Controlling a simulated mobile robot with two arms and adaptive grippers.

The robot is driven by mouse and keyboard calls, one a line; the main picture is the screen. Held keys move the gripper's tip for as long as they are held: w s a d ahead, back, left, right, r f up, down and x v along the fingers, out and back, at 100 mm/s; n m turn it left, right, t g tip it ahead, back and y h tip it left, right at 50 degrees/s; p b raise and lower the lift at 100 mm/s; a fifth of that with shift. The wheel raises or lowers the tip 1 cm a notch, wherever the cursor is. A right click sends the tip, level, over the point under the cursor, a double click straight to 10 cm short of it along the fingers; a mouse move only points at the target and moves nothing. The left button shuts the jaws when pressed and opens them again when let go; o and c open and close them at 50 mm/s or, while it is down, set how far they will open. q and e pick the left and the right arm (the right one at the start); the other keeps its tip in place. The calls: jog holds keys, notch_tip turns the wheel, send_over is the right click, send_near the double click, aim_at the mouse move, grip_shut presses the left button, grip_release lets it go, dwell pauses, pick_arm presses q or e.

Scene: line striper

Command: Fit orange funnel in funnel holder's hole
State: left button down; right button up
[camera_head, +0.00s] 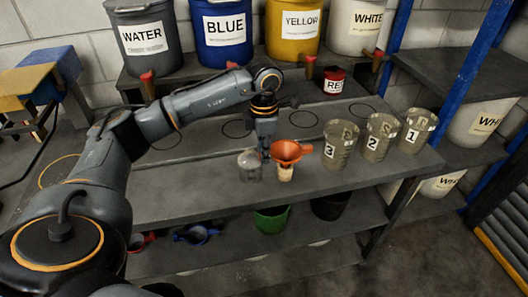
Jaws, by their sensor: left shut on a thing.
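My left gripper (266,153) points down over the front of the grey bench and is shut at the left edge of the orange funnel (288,151). The funnel is wide end up and appears slightly tilted. A small beige piece (285,173) shows directly below the funnel; I cannot tell whether they touch. The funnel's lower end is hard to make out. A small clear container (249,166) stands just left of the fingers. I cannot make out the funnel holder with certainty. My right gripper is out of view.
Clear jars numbered 3 (340,144), 2 (378,137) and 1 (417,130) stand to the right. A small red can (333,80) and labelled buckets, including a yellow one (293,29), are behind. Circles mark the bench (200,190). A green bucket (271,220) is below.

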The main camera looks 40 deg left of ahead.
pick_arm(q)
jog(key=shift+r, duration=0.1)
jog(key=c, duration=1.3)
grip_release()
jog(key=shift+o, duration=0.5)
jog(key=shift+r+p, duration=2.65)
jog(key=shift+r, duration=1.35)
